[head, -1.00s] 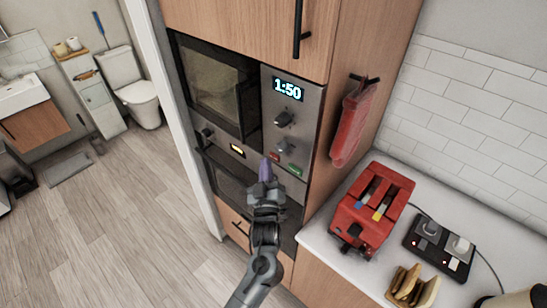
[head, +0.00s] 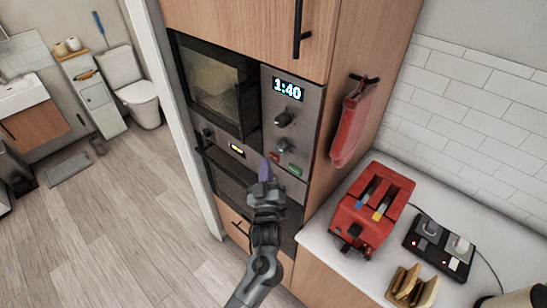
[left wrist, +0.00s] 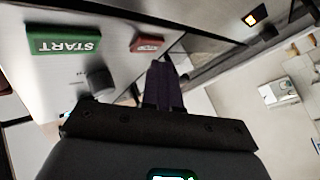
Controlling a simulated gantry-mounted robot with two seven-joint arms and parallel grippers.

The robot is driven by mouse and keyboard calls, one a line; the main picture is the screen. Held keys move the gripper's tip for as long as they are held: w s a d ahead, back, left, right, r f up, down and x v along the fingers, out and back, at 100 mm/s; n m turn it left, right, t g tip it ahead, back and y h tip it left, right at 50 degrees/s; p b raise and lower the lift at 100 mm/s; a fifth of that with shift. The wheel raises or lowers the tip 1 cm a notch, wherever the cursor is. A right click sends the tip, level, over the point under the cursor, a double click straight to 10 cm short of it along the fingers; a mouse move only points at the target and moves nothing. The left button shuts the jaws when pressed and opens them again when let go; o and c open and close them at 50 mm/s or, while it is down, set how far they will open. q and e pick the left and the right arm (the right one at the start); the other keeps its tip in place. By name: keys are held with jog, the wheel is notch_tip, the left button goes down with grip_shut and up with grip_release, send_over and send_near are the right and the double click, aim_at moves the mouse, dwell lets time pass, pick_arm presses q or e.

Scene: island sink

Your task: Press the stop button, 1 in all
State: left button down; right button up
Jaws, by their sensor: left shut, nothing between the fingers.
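The microwave (head: 216,82) is built into a wooden cabinet, and its display (head: 288,89) reads 1:40. The red stop button (head: 275,156) sits low on the control panel, left of the green start button (head: 294,171). In the left wrist view the stop button (left wrist: 148,43) and the start button (left wrist: 64,39) show upside down. My left gripper (head: 265,168) is shut and empty, its fingertips just below and left of the stop button. In the left wrist view its fingertips (left wrist: 162,68) look close to the stop button, with a small gap. My right gripper is out of view.
Two knobs (head: 284,118) stick out of the panel above the buttons. The oven (head: 236,177) is below the microwave. A red toaster (head: 371,211) stands on the counter at right, and a red cloth (head: 352,122) hangs on the cabinet side.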

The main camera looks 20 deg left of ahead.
pick_arm(q)
jog(key=shift+w, duration=0.2)
jog(key=shift+w+d, duration=0.15)
jog(key=shift+w, duration=0.05)
dwell(0.4)
jog(key=shift+w+d+b, duration=0.1)
jog(key=shift+w+b, duration=0.2)
jog(key=shift+b, duration=0.1)
dwell(0.4)
dwell(0.3)
jog(key=shift+s+a+p, duration=0.2)
jog(key=shift+s+p, duration=0.3)
jog(key=shift+s, duration=0.2)
